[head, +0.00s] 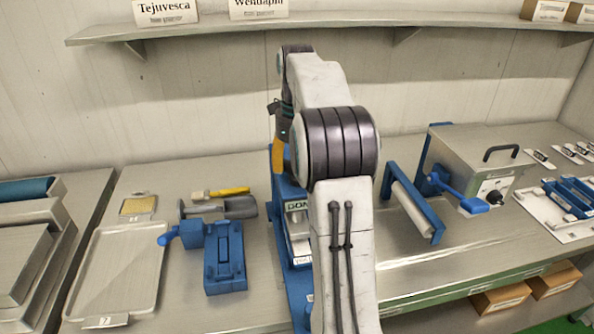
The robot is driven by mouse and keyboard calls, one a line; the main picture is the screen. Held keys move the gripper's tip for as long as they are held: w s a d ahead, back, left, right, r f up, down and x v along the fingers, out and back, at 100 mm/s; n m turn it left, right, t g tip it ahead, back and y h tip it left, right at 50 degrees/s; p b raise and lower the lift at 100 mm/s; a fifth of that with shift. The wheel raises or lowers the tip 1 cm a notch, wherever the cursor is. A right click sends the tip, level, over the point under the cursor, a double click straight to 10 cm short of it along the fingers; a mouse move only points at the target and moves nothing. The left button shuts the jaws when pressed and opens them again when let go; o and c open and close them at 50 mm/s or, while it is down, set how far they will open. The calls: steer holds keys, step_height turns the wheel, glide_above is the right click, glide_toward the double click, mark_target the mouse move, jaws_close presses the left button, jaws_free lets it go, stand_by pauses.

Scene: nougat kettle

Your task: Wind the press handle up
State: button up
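My arm reaches forward through the middle of the head view and covers much of what stands behind it. Part of my gripper (283,115) shows as a dark shape at the arm's left edge. Its fingertips are mostly hidden, so I cannot tell if it is open or shut. A yellow upright piece (277,156) shows just below it; I cannot tell whether they touch. No press handle can be made out clearly.
On the left are a metal tray (115,265), a blue block device with a knob (222,255), a scoop (235,207) and a yellow-handled brush (222,193). On the right are a blue-framed roller (412,205) and a steel box with a blue crank (480,170). A shelf (330,20) runs above.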

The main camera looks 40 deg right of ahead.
steer(key=shift+f, duration=0.15)
steer(key=shift+c, duration=0.2)
jaws_close()
stand_by(0.4)
